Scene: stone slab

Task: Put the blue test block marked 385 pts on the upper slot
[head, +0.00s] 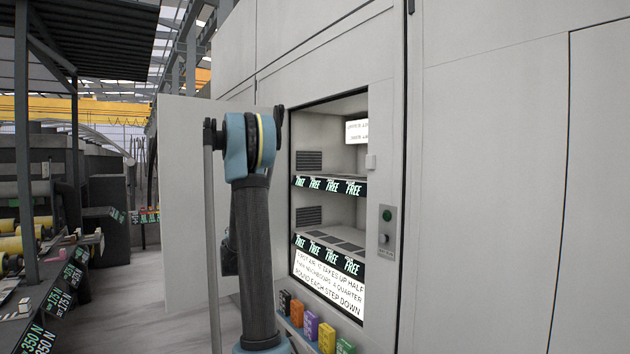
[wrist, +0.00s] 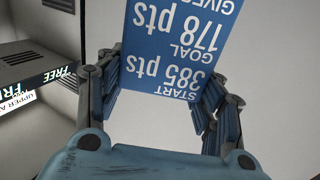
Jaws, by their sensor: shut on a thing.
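The blue test block (wrist: 180,45) shows in the wrist view with upside-down white print reading START 385 pts, GOAL 178 pts and GIVES. My gripper (wrist: 163,88) is shut on it, with a finger on each side. The block's far end is cut off by the top edge. In the head view my arm stands in front of the cabinet, and I cannot make out the gripper or block there. The upper shelf (head: 330,185) carries several FREE labels and looks empty where visible. A FREE label strip (wrist: 45,80) also shows at left in the wrist view.
The lower shelf (head: 328,253) also has FREE labels. Below it, several coloured blocks (head: 311,325) stand in a row on a ledge. An open door panel (head: 188,190) is at the left. A control box (head: 385,230) is on the right frame.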

